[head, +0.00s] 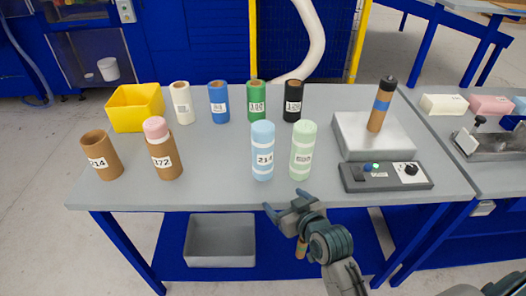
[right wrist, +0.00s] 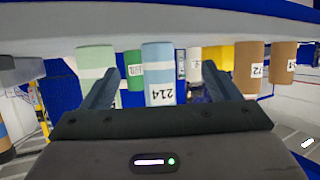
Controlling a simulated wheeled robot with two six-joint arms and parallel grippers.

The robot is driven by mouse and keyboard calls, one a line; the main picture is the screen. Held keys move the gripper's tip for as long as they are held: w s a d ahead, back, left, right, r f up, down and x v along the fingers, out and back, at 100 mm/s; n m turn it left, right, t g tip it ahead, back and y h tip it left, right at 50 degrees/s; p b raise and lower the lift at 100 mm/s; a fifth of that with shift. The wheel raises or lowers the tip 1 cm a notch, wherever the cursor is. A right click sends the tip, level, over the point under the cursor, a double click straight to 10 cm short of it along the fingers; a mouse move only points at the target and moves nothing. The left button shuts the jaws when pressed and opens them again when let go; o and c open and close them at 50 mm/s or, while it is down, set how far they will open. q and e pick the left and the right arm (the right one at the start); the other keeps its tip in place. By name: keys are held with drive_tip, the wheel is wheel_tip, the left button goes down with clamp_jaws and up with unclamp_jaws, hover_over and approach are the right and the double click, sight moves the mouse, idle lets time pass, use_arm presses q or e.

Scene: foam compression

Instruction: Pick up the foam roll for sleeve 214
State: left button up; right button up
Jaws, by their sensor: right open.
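The light blue foam roll labelled 214 (head: 263,166) stands upright near the front middle of the table. The brown cardboard sleeve 214 (head: 104,162) stands upright at the table's left end. My right gripper (head: 286,204) is open and empty at the table's front edge, just in front of the blue roll and apart from it. In the right wrist view, which is upside down, the blue roll (right wrist: 158,72) shows between the two open fingers (right wrist: 160,92). My left gripper is not in view.
A light green foam roll (head: 303,160) stands close to the right of the blue roll. Sleeve 172 (head: 165,164) holds a pink roll. Several tubes and a yellow bin (head: 135,112) stand behind. A press plate (head: 350,135) and control box (head: 385,178) are at right.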

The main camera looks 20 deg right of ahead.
sight(266, 149)
drive_tip(key=w+r+t, duration=0.1)
drive_tip(key=w+r, duration=0.1)
drive_tip(key=r, duration=0.1)
drive_tip(key=w+r+t, duration=0.2)
drive_tip(key=w+a+r+t, duration=0.1)
drive_tip(key=w+r, duration=0.1)
drive_tip(key=r, duration=0.1)
drive_tip(key=shift+w+a+r, duration=0.1)
drive_tip(key=shift+w+r, duration=0.25)
drive_tip(key=shift+m+t, duration=0.3)
drive_tip(key=w+p, duration=0.1)
drive_tip(key=w, duration=0.3)
drive_tip(key=shift+w+a+p, duration=0.2)
drive_tip(key=shift+w+p, duration=0.15)
drive_tip(key=shift+w, duration=0.05)
drive_tip(key=w, duration=0.1)
drive_tip(key=w+p, duration=0.1)
drive_tip(key=w, duration=0.1)
drive_tip(key=w+p, duration=0.1)
drive_tip(key=w, duration=0.1)
drive_tip(key=shift+w+f, duration=0.1)
drive_tip(key=shift+f, duration=0.25)
drive_tip(key=shift+w+f, duration=0.15)
drive_tip(key=shift+w, duration=0.05)
drive_tip(key=shift+c, duration=0.4)
drive_tip(key=c, duration=1)
